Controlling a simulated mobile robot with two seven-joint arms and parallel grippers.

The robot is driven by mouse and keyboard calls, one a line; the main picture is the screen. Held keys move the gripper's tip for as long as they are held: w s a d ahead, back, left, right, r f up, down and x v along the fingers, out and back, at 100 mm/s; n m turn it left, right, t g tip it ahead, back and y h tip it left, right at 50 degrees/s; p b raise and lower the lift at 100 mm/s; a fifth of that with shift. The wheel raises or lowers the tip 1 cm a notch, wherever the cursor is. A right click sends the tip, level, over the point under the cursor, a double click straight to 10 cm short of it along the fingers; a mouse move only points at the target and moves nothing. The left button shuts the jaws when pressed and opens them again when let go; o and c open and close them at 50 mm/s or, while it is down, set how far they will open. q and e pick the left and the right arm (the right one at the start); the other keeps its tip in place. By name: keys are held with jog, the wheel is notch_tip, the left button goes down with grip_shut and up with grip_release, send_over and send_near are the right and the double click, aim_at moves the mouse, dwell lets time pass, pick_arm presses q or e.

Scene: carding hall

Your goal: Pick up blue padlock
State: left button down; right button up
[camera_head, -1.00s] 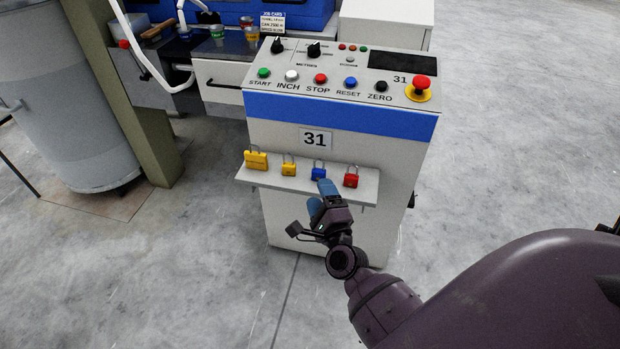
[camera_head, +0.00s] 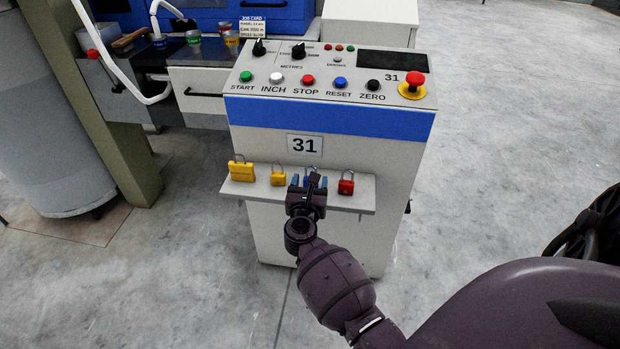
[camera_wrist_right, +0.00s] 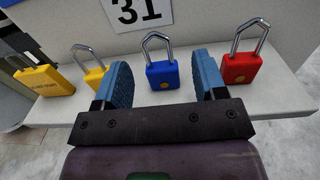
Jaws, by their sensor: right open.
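The blue padlock (camera_wrist_right: 162,74) stands upright on a white shelf (camera_wrist_right: 275,95) in the right wrist view, its metal shackle up. In the head view the blue padlock (camera_head: 310,178) is mostly hidden behind my right gripper (camera_head: 309,182). In the wrist view my right gripper (camera_wrist_right: 164,80) is open, with one blue finger on each side of the blue padlock and visible gaps between. The fingers point toward the panel wall. My left gripper is not in view.
A red padlock (camera_wrist_right: 241,68) stands close to the right finger. A small yellow padlock (camera_wrist_right: 95,77) is close to the left finger, and a larger yellow padlock (camera_wrist_right: 45,80) is further left. A control panel with buttons (camera_head: 335,85) rises above the shelf.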

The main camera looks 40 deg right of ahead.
aim_at(312, 167)
jog(key=shift+b+x, duration=0.4)
jog(key=shift+x, duration=2.4)
jog(key=shift+w+d+f, duration=0.1)
jog(key=shift+w, duration=0.25)
pick_arm(q)
jog(key=shift+w+d+r, duration=0.15)
jog(key=shift+w+d, duration=0.1)
jog(key=shift+w, duration=0.25)
